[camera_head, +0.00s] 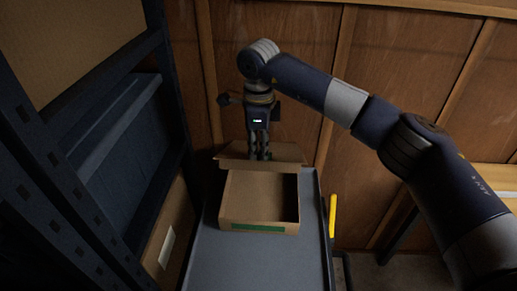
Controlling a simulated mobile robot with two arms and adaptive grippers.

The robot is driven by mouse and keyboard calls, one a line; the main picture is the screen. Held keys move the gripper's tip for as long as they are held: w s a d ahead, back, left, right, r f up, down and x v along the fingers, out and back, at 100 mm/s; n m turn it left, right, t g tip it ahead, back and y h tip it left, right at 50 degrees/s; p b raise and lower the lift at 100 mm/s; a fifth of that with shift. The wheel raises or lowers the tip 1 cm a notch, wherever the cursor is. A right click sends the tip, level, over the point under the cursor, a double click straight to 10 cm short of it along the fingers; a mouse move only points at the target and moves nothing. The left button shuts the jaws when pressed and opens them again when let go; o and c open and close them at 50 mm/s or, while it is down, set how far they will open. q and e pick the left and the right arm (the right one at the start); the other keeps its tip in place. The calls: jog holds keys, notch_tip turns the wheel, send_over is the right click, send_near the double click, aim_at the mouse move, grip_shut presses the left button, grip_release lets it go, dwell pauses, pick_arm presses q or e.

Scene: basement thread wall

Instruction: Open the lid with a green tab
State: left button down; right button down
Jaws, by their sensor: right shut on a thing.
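A brown cardboard box (230,200) sits on the grey cart top, its inside showing from above. A green strip (258,227) runs along its front face. The lid (288,153) stands raised at the back edge of the box. My right gripper (262,156) points down at the back of the box and is shut on the lid near its middle. The fingertips are small and dark, so the exact contact is hard to see. I see no green tab on the visible side of the lid. My left gripper is out of view.
The grey cart top (255,262) has free room in front of the box. A yellow handle (332,215) stands at its right edge. A dark metal shelf (62,190) with cartons and a blue bin is close on the left. A wooden wall (385,60) rises behind.

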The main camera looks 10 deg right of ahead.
jog(key=c, duration=1.9)
grip_release()
jog(key=shift+w+d+f, duration=0.1)
jog(key=shift+w+d, duration=0.1)
jog(key=shift+d, duration=0.05)
jog(key=shift+o, duration=1.1)
jog(key=shift+w+f, duration=0.25)
jog(key=shift+w, duration=0.1)
jog(key=shift+s, duration=0.1)
notch_tip(320, 180, up, 12)
jog(key=shift+s+a, duration=0.2)
jog(key=shift+s, duration=0.25)
